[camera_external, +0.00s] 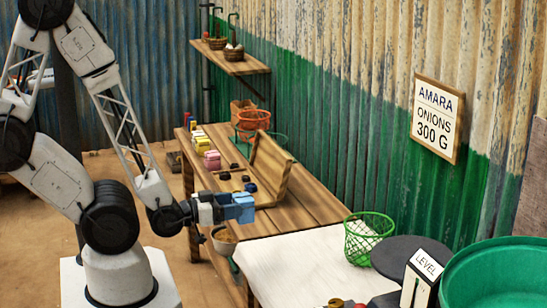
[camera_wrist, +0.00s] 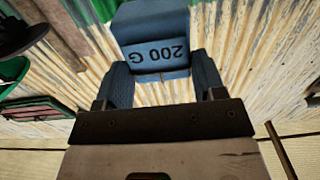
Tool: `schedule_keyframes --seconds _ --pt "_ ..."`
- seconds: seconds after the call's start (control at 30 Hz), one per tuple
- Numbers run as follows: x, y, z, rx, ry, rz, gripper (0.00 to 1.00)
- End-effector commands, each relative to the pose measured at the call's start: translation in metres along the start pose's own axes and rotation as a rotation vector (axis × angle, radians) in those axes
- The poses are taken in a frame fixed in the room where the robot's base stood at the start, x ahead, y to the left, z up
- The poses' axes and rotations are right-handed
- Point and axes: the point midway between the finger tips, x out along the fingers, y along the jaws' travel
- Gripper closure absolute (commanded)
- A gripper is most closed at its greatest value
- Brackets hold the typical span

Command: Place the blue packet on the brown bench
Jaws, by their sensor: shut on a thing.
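The blue packet (camera_external: 241,205) is held up in the air over the front edge of the brown bench (camera_external: 310,205). It also shows in the wrist view (camera_wrist: 152,48), with "200 G" appearing upside down on its face. My gripper (camera_external: 222,208) is shut on the packet, with one finger on each side of it; the fingers also show in the wrist view (camera_wrist: 162,82). The bench's wooden top runs from the back towards the white surface.
A wooden tray with an upright board (camera_external: 272,165) stands on the bench, with dark pieces near it. Pink and yellow packets (camera_external: 205,152) stand at the bench's back left. A green basket (camera_external: 368,238) stands near the white surface (camera_external: 300,265). Bare bench top lies right of the board.

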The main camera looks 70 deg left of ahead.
Motion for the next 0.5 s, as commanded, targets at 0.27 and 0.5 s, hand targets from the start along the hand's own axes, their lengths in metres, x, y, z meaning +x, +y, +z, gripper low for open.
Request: schedule_keyframes --seconds 0.27,0.5 --pt "0.000 0.000 -0.010 0.000 0.002 0.000 0.66" --pt "0.000 0.000 -0.018 0.000 0.003 0.000 0.66"
